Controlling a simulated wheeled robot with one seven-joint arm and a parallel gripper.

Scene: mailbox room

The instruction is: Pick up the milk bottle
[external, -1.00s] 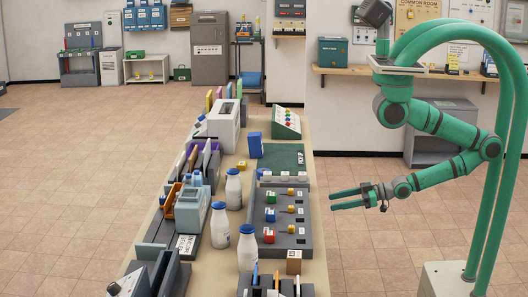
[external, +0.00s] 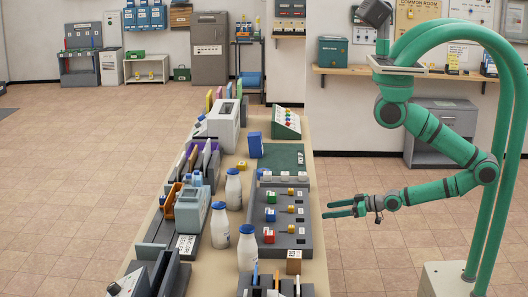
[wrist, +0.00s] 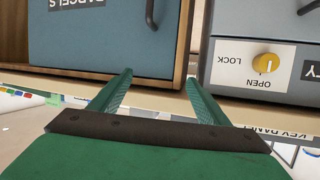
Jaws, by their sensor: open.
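Several white milk bottles with blue caps stand upright on the long table. One milk bottle (external: 233,189) is farthest back, another (external: 220,225) is left of the middle, and a third (external: 247,248) is nearest the camera. My green gripper (external: 340,208) is to the right of the table's right edge, apart from the bottles, with its fingers pointing left. The gripper (wrist: 158,95) is open and empty in the wrist view. No milk bottle shows in the wrist view.
A grey panel with coloured blocks (external: 285,220) lies between my gripper and the bottles. A blue-grey box (external: 190,210) stands left of them. The wrist view shows a blue parcels door (wrist: 100,45) and a lock knob (wrist: 265,63).

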